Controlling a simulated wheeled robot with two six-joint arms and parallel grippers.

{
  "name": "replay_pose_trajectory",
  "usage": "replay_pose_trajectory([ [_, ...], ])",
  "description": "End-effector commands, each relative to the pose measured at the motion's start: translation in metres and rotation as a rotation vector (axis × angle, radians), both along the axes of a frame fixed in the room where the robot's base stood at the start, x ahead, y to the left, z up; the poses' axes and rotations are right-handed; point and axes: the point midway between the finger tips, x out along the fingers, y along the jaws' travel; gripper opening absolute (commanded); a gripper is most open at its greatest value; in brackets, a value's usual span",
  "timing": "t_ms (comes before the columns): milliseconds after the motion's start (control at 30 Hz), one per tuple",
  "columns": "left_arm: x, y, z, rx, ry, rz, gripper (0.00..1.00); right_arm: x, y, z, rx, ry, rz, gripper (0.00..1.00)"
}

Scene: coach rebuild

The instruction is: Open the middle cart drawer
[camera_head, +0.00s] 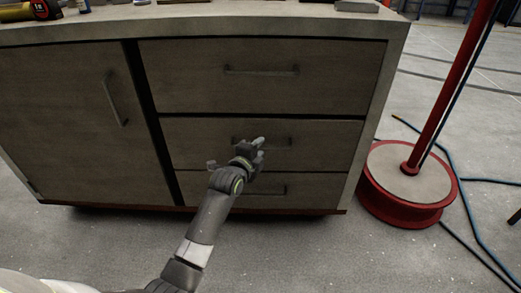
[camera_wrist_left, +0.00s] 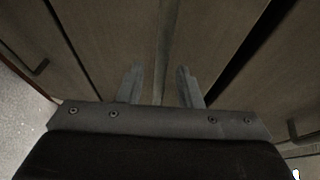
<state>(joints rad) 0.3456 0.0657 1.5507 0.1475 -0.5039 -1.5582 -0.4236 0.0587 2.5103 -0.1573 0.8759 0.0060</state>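The cart (camera_head: 228,24) has three stacked drawers on its right side. The middle drawer (camera_head: 330,146) is shut, its front level with the drawers above and below. Its bar handle (camera_head: 281,140) is partly hidden behind my left gripper (camera_head: 257,148). In the left wrist view, my left gripper (camera_wrist_left: 160,86) is open, its two fingers spread apart. The middle handle (camera_wrist_left: 166,48) runs lengthwise through the gap between them, with space on both sides. I cannot tell whether the fingertips touch the drawer front. My right gripper is not in view.
The top drawer (camera_head: 322,91) and bottom drawer (camera_head: 315,190) are shut, each with a bar handle. A cabinet door (camera_head: 75,130) is at the left. A red post on a round base (camera_head: 407,170) stands right of the cart, near a hose (camera_head: 455,172) on the floor.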

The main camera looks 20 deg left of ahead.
Motion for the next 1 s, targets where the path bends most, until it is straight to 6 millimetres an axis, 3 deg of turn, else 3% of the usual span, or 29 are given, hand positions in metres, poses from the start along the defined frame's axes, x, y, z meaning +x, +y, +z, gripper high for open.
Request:
replay_pose_trajectory([
  [200, 0.014, -0.002, -0.003, 0.001, -0.001, 0.000, 0.32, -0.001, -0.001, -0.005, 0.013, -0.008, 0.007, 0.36],
  [500, 0.015, -0.002, -0.003, 0.001, 0.000, 0.000, 0.32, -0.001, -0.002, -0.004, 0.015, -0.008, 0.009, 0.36],
  [733, 0.015, -0.002, -0.003, 0.001, 0.000, 0.000, 0.02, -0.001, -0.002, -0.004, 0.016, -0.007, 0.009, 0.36],
  [1000, 0.015, -0.002, -0.003, 0.000, 0.000, 0.000, 0.00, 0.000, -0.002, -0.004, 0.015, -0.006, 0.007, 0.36],
])
